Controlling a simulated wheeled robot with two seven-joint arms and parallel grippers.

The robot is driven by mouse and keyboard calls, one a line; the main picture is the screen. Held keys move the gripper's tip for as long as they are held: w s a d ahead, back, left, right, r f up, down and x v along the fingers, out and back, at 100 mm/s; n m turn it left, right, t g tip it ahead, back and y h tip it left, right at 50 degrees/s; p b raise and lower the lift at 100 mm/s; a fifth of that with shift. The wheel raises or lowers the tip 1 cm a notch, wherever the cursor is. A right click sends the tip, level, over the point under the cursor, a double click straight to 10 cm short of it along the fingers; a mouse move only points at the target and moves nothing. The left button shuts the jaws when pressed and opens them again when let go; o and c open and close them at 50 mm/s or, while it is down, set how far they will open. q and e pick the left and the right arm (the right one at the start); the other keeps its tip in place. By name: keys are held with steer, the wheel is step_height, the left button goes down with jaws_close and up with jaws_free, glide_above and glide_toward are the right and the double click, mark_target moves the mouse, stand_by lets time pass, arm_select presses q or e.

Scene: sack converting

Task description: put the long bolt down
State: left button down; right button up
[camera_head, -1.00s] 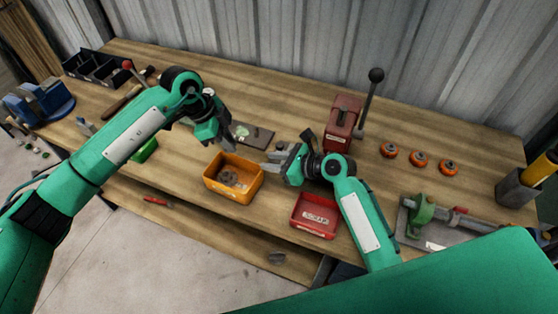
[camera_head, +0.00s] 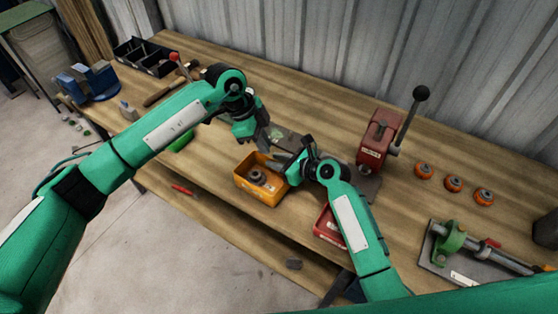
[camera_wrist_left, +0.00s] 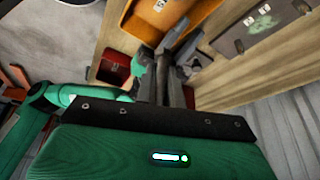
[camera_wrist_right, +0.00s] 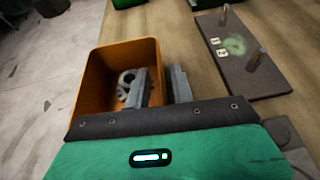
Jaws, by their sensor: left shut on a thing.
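My left gripper (camera_head: 262,147) hangs above the bench at the back edge of the orange bin. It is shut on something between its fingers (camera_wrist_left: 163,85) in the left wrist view. My right gripper (camera_head: 280,165) is at the right side of the orange bin (camera_head: 241,184). Its fingers (camera_wrist_right: 160,88) stand apart with nothing visible between them. Grey ring-shaped parts (camera_head: 258,177) lie in the bin. A dark plate (camera_wrist_right: 240,82) with a green mark and upright pegs (camera_wrist_right: 257,58) lies behind the bin.
A red bin (camera_head: 325,228) sits partly behind my right arm. A red lever press (camera_head: 374,145) stands at the right. Orange rings (camera_head: 454,183) and a clamp fixture (camera_head: 455,240) are farther right. A blue vise (camera_head: 92,82) and black trays (camera_head: 145,58) are at far left.

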jaws_close()
